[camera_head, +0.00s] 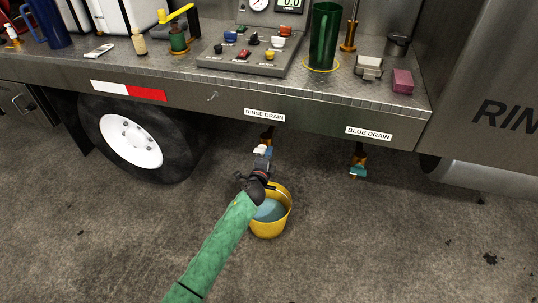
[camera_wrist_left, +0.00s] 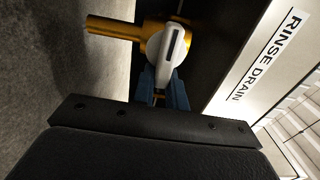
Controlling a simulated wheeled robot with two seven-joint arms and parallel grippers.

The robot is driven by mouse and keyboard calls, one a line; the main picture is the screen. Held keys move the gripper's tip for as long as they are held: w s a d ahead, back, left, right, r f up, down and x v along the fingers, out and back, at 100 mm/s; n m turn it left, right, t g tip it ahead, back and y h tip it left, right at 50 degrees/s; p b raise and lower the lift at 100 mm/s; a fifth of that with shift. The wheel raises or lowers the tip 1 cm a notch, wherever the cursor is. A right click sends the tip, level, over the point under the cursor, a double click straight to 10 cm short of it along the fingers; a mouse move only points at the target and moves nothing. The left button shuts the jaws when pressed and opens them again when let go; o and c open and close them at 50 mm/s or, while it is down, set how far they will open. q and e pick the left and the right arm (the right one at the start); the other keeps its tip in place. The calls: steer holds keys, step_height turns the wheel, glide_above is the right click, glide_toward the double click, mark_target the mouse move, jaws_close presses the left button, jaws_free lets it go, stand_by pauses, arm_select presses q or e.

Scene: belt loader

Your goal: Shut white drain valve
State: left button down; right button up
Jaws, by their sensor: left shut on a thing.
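The white drain valve (camera_head: 261,149) hangs under the truck bed's edge, below the "RINSE DRAIN" label (camera_head: 264,115). In the left wrist view its white lever (camera_wrist_left: 170,44) sits on a brass body with a brass pipe (camera_wrist_left: 112,28) running left. The lever lies across the line of that pipe. My left gripper (camera_head: 262,164) reaches up to the valve from below. Its blue fingers (camera_wrist_left: 160,92) are shut on the lower end of the white lever, and the exact contact is partly hidden. My right gripper is in neither view.
A yellow bucket (camera_head: 281,227) with bluish liquid stands on the ground under the valve, partly behind my left arm. A wheel (camera_head: 131,140) is at left. The bed above holds several items.

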arm_select(q)
steer(key=c, duration=1.4)
jaws_free()
steer(key=shift+a+f, duration=0.3)
steer(key=shift+a, duration=0.2)
steer(key=shift+c, duration=0.2)
steer(key=shift+r, duration=0.1)
steer(key=shift+d+r, duration=0.1)
steer(key=shift+d, duration=0.1)
steer(key=v, duration=0.7)
steer(key=shift+s, duration=0.3)
steer(key=shift+o, duration=0.5)
steer(key=shift+a, duration=0.1)
